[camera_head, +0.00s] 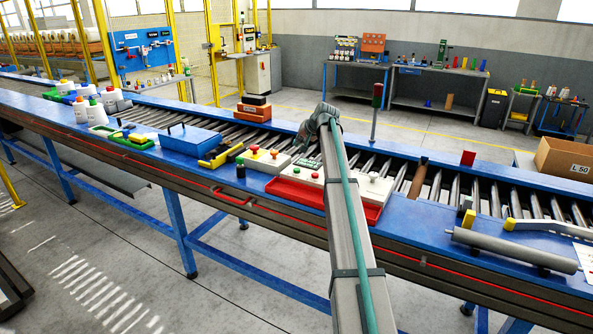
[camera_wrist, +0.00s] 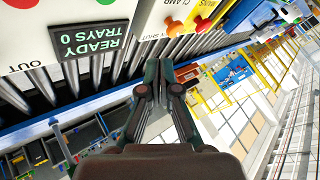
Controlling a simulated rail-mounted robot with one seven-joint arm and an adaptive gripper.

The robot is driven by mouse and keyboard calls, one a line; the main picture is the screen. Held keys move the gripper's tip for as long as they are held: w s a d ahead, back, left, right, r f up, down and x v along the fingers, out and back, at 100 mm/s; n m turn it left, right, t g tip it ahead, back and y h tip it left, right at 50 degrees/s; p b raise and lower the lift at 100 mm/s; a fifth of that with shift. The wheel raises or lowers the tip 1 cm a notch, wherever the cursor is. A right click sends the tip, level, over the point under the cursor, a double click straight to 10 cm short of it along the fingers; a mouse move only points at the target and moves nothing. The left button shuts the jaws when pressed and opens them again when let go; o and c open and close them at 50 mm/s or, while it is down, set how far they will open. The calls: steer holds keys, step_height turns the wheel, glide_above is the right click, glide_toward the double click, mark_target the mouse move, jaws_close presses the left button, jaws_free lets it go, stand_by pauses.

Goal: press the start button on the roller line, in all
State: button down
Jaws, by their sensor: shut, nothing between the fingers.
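The roller line (camera_head: 462,190) carries a row of pale control boxes on its near side. In the wrist view a display panel (camera_wrist: 90,42) reads READY, TRAYS 0. A green button (camera_wrist: 103,3) and a red button (camera_wrist: 15,3) show at the top edge there, partly cut off. I cannot read which is the start button. My gripper (camera_wrist: 158,66) is shut and empty, apart from the buttons, with rollers beyond its fingertips. In the head view my gripper (camera_head: 308,140) is above the rollers beside the boxes, and my forearm hides part of the panel.
A white box with knobs (camera_head: 265,158) stands left of the display box, and a white box (camera_head: 373,190) lies to its right, by a red tray (camera_head: 298,193). A blue case (camera_head: 190,141) is farther left. A signal post (camera_head: 376,110) stands behind the line.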

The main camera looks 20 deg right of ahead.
mark_target(298, 169)
steer(key=shift+f, duration=0.15)
steer(key=shift+f+b, duration=1.6)
steer(key=shift+f, duration=2.65)
steer(key=shift+f, duration=0.45)
steer(key=shift+f+b, duration=0.5)
steer(key=shift+b, duration=0.05)
steer(key=shift+r, duration=0.1)
steer(key=shift+r+p, duration=0.3)
steer(key=shift+r, duration=0.55)
steer(key=shift+r+p, duration=0.8)
steer(key=shift+r, duration=1.7)
